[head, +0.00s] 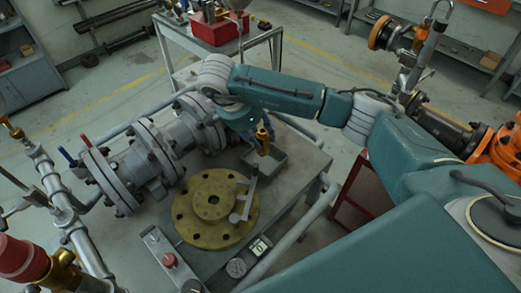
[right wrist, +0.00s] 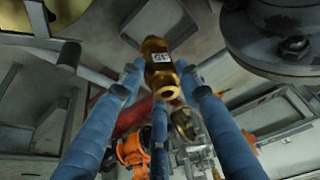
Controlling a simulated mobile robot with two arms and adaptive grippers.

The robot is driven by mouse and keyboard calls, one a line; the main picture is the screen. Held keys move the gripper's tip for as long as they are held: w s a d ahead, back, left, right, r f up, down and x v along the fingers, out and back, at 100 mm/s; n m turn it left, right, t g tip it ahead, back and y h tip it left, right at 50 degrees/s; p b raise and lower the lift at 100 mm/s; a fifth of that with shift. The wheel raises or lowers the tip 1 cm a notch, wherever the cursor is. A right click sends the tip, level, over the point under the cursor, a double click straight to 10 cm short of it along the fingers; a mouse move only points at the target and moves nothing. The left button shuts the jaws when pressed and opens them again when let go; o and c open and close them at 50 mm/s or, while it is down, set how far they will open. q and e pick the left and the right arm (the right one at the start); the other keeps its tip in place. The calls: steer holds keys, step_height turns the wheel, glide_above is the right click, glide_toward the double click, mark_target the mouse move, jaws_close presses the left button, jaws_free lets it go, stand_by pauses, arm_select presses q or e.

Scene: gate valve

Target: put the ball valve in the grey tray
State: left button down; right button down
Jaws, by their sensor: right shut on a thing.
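The ball valve (head: 263,138) is a small brass-coloured piece hanging in my right gripper (head: 256,134) above the table. In the right wrist view the brass valve (right wrist: 159,66), with a white label, sits between the blue fingers of my right gripper (right wrist: 160,78), which is shut on it. The grey tray (head: 279,158) is a shallow open box on the table, just below and right of the held valve in the head view. The arm and gripper hide part of that area. My left gripper is not in view.
A large yellow-brass flange (head: 196,207) lies on the table (head: 307,150), with a grey lever-like piece (head: 246,196) at its right edge. A grey flanged pipe assembly (head: 150,160) stands along the left. Small gauges (head: 260,246) lie at the front edge.

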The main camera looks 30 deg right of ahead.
step_height(320, 180, down, 2)
steer(key=shift+f, duration=0.65)
step_height(320, 180, down, 3)
steer(key=shift+f+p, duration=0.15)
steer(key=shift+p, duration=0.55)
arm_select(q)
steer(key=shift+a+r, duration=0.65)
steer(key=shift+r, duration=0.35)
arm_select(e)
steer(key=shift+f, duration=0.3)
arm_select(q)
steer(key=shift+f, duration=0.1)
arm_select(e)
steer(key=c, duration=1.2)
jaws_free()
steer(key=shift+f, duration=0.1)
